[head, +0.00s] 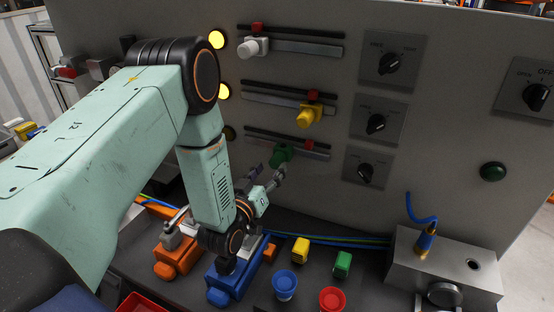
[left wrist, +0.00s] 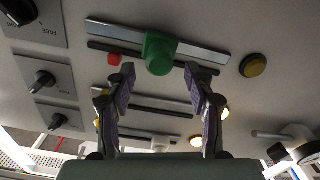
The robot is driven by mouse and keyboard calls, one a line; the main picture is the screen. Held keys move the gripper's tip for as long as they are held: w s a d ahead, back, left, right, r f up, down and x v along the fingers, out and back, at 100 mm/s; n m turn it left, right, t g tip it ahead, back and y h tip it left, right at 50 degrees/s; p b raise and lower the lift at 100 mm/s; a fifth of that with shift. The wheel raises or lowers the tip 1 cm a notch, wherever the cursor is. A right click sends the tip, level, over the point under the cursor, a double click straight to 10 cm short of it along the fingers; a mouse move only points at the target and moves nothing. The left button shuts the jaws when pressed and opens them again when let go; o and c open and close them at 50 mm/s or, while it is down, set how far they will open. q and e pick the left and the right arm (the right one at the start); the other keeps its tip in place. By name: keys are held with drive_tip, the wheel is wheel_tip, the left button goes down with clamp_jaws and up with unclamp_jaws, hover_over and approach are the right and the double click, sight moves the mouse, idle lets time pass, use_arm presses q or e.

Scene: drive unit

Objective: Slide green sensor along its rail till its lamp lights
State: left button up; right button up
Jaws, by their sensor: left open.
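The green sensor (head: 281,156) sits on the lowest rail (head: 262,140) of the panel, left of a red marker (head: 309,144). Its round lamp (head: 230,133) at the rail's left end looks dark. In the left wrist view, turned over, the green sensor (left wrist: 160,54) has the red marker (left wrist: 114,59) on its left and the unlit amber lamp (left wrist: 253,65) on its right. My left gripper (head: 265,182) is open just below the sensor; its fingertips (left wrist: 160,78) point at it, one towards each side, with nothing between them. My right gripper is not in view.
Above are a yellow sensor (head: 308,116) and a white sensor (head: 252,46), both with lit lamps. Dial knobs (head: 376,123) stand to the right.

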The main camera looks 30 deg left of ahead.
sight(274, 166)
use_arm(q)
drive_tip(key=w, duration=0.5)
drive_tip(key=shift+w+f, duration=0.15)
drive_tip(key=shift+s+a+r, duration=0.2)
drive_tip(key=shift+s+a, duration=0.05)
drive_tip(key=shift+s, duration=0.15)
drive_tip(key=shift+c, duration=0.3)
drive_tip(key=shift+w+d+f, duration=0.2)
drive_tip(key=shift+w+d, duration=0.05)
drive_tip(key=shift+w, duration=0.1)
drive_tip(key=c, duration=0.6)
drive_tip(key=shift+s+a, duration=0.1)
drive_tip(key=shift+a, duration=0.1)
clamp_jaws()
drive_tip(key=shift+d, duration=0.15)
